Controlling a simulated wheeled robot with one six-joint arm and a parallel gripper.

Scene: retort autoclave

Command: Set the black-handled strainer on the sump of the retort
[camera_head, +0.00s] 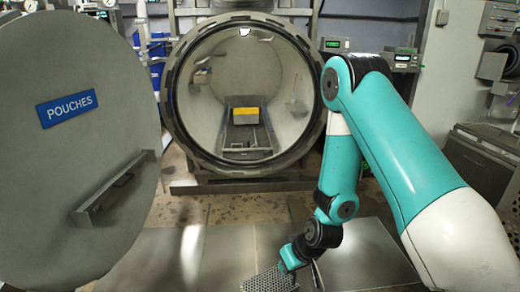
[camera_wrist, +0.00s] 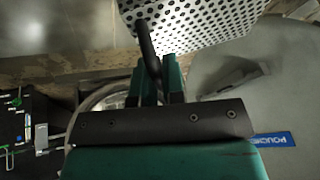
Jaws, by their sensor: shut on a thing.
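The strainer (camera_head: 270,281) is a perforated metal piece low in the head view, cut off by the bottom edge. In the wrist view the strainer (camera_wrist: 205,22) shows its holed face at the top, and its black handle (camera_wrist: 147,45) runs down between the fingers. My gripper (camera_wrist: 158,84) is shut on this handle; in the head view my gripper (camera_head: 292,266) is low, in front of the retort. The retort (camera_head: 178,100) stands open, its round mouth facing me. A dark track lies along its chamber floor; I cannot clearly make out the sump.
The retort's door (camera_head: 90,150), with a blue POUCHES sign (camera_head: 67,108) and a handle bar, hangs open at the left. A yellow block (camera_head: 245,115) sits deep in the chamber. Instruments line the back. Metal floor plates (camera_head: 200,245) before the retort look clear.

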